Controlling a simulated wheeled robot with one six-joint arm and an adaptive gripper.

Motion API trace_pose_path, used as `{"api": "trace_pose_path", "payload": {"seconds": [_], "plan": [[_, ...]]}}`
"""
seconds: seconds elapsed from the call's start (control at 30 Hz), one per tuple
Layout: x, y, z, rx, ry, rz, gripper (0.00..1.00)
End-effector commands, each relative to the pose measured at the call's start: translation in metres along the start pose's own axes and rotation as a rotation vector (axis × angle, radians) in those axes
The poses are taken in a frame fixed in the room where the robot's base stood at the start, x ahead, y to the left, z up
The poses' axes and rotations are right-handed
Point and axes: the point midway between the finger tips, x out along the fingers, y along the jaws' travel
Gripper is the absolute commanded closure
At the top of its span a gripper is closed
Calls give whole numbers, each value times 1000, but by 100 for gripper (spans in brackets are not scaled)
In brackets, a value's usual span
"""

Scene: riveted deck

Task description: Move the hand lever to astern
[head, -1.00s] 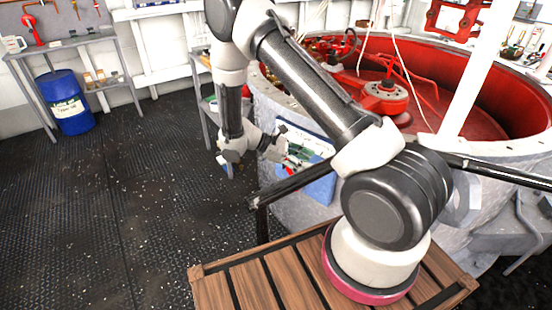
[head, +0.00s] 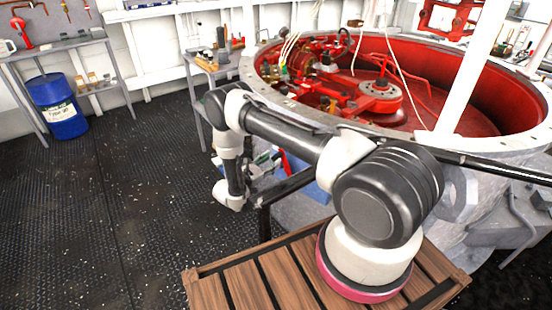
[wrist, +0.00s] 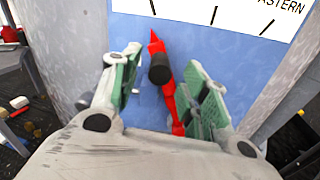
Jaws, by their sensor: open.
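In the wrist view the hand lever is a red pointed bar (wrist: 170,100) with a black knob (wrist: 160,68) on a blue panel (wrist: 225,60). It leans slightly left at its top. A white dial plate (wrist: 225,12) above it has black tick marks and the word ASTERN at the upper right. The lever tip points left of that word. My gripper (wrist: 162,72) is open, with green-padded fingers on either side of the knob and gaps to both. In the head view my gripper (head: 264,162) is at the panel, partly hidden by my arm.
A large grey drum with a red interior (head: 480,110) stands behind the panel. A dark rail (head: 290,185) runs close by my gripper. A blue barrel (head: 58,105) and shelves stand at the left. The dark floor (head: 110,200) there is clear.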

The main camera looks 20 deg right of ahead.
Motion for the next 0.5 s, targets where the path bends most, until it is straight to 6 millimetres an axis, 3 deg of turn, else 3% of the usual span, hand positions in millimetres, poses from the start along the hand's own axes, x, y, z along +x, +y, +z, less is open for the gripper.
{"api": "trace_pose_path", "payload": {"seconds": [0.2, 0.5], "plan": [[31, -1, 0, 0, 0, -2, 55], [39, 0, 0, -1, 1, -1, 55]]}}
